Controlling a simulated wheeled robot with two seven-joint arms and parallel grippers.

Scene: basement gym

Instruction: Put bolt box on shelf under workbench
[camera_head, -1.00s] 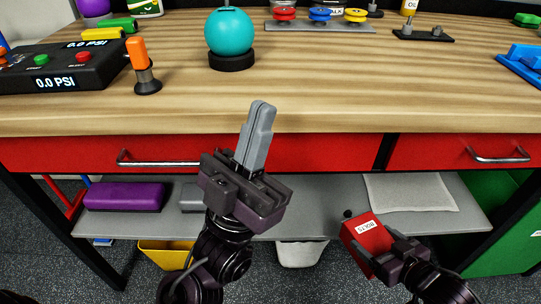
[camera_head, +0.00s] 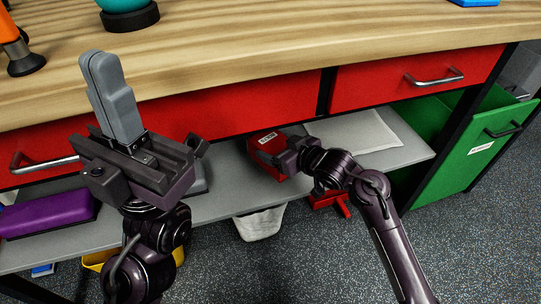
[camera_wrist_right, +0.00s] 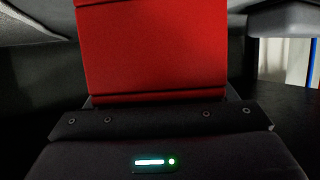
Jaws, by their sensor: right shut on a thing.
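The red bolt box (camera_head: 266,146), with a white label, is in my right gripper (camera_head: 290,155) at the grey shelf (camera_head: 225,199) under the workbench (camera_head: 220,60). It is tilted in the head view, and I cannot tell whether it touches the shelf. The box (camera_wrist_right: 153,45) fills the upper middle of the right wrist view, right in front of the gripper. My right gripper is shut on it. My left gripper (camera_head: 112,95) is raised in front of the bench at left, its grey fingers together with nothing seen between them.
A purple box (camera_head: 48,213) lies on the shelf at left, and a pale flat cloth-like item (camera_head: 355,130) lies right of the bolt box. Red drawers (camera_head: 415,80) with handles hang above the shelf. A green cabinet (camera_head: 485,145) stands at right. A white bin (camera_head: 260,223) is below.

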